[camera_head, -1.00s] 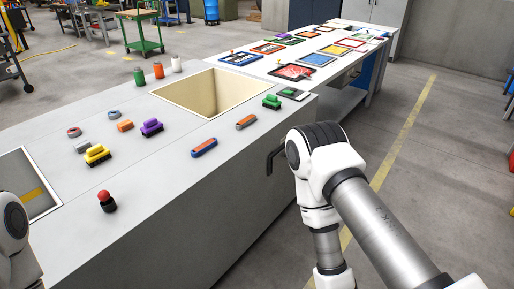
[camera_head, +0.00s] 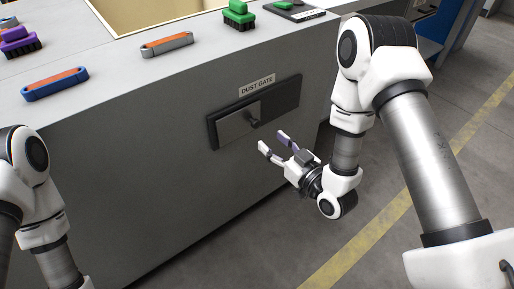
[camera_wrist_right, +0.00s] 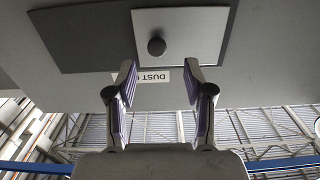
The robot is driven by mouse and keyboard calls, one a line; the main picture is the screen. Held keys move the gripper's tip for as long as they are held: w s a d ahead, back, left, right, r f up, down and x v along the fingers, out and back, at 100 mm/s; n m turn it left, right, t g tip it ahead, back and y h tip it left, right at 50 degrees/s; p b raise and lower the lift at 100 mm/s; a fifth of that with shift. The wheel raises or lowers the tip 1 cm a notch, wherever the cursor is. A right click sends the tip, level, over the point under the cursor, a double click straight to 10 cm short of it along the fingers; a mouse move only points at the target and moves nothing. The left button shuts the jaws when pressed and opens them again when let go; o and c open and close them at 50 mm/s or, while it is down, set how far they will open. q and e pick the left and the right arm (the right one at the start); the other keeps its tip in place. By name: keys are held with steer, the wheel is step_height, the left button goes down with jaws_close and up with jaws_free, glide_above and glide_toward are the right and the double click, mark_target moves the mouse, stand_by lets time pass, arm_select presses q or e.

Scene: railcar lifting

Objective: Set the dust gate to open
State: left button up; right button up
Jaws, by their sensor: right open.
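The dust gate is on the front face of the grey bench, under a "DUST GATE" label (camera_head: 257,85). Its lighter sliding plate (camera_head: 232,126) covers the left part of a dark backing (camera_head: 281,97), and a dark round knob (camera_head: 253,122) sticks out of the plate. My right gripper (camera_head: 274,141) is open and empty, just below and in front of the knob. In the right wrist view the knob (camera_wrist_right: 156,46) lies beyond the gap between the two fingertips (camera_wrist_right: 158,80), apart from both. My left arm shows at the left edge; its gripper is out of view.
The floor (camera_head: 390,230) at right is clear.

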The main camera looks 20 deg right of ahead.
mark_target(258, 124)
steer(key=x, duration=0.5)
steer(key=r+b+x, duration=0.1)
steer(key=x, duration=0.1)
steer(key=shift+w+d, duration=0.15)
steer(key=shift+w, duration=0.25)
jaws_close()
